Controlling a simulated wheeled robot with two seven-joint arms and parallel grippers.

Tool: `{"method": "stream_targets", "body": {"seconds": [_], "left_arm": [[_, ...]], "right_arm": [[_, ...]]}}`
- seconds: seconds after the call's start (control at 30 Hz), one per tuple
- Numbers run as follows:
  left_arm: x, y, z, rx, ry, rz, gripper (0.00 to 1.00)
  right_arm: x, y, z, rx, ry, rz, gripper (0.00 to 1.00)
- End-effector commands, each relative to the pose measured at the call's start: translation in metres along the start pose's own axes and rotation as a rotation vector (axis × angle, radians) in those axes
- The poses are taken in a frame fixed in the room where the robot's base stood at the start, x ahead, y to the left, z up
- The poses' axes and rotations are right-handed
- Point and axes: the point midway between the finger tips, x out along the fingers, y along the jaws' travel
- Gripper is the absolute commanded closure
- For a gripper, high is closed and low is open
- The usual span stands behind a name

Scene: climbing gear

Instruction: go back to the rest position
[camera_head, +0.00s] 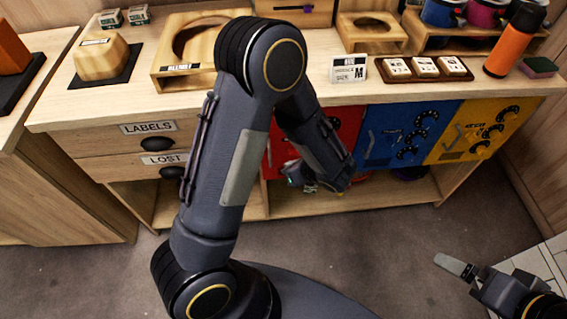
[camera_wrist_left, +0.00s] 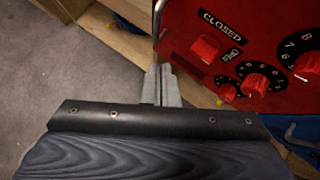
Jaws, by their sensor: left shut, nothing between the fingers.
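My left arm rises from the bottom and bends down in front of the counter in the head view. Its gripper (camera_wrist_left: 161,85) shows in the left wrist view, with its fingers together and nothing between them. In that view the red panel (camera_wrist_left: 262,28) stands just beyond and to the right of the fingertips; I see no clear contact. The head view mostly hides this gripper behind its own wrist. My right gripper (camera_head: 456,266) is at the lower right of the head view, over the floor and away from the counter. Whether its fingers are parted is unclear.
The red panel (camera_head: 349,118), blue panel (camera_head: 375,140) and yellow panel (camera_head: 468,128) line the counter's front. Drawers marked LABELS (camera_head: 118,146) and LOST are left of my arm. An orange bottle (camera_head: 510,42) stands on the counter. Bare floor (camera_head: 390,255) lies in front.

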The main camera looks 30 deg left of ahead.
Motion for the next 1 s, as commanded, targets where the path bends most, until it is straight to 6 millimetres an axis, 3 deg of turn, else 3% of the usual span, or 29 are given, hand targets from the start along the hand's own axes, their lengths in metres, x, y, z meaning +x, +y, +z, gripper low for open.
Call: {"method": "stream_targets", "body": {"seconds": [0.1,0.3,0.77,0.87,1.0], "left_arm": [[-0.029,-0.001,0.001,-0.001,0.001,-0.002,1.00],[-0.060,-0.001,0.000,0.000,0.002,0.000,1.00],[-0.072,0.002,0.003,-0.022,0.012,0.012,1.00],[-0.077,0.015,0.020,-0.128,0.057,0.050,1.00],[-0.092,0.056,0.056,-0.442,0.195,0.164,1.00]], "right_arm": [[-0.003,-0.001,-0.002,0.000,0.000,0.000,0.00],[-0.005,-0.002,-0.003,0.000,0.000,0.000,0.00],[-0.006,-0.003,-0.003,0.000,0.000,0.000,0.00],[-0.009,-0.004,-0.005,0.000,0.000,0.000,0.00],[-0.018,-0.008,-0.009,0.000,0.000,0.000,0.00]]}}
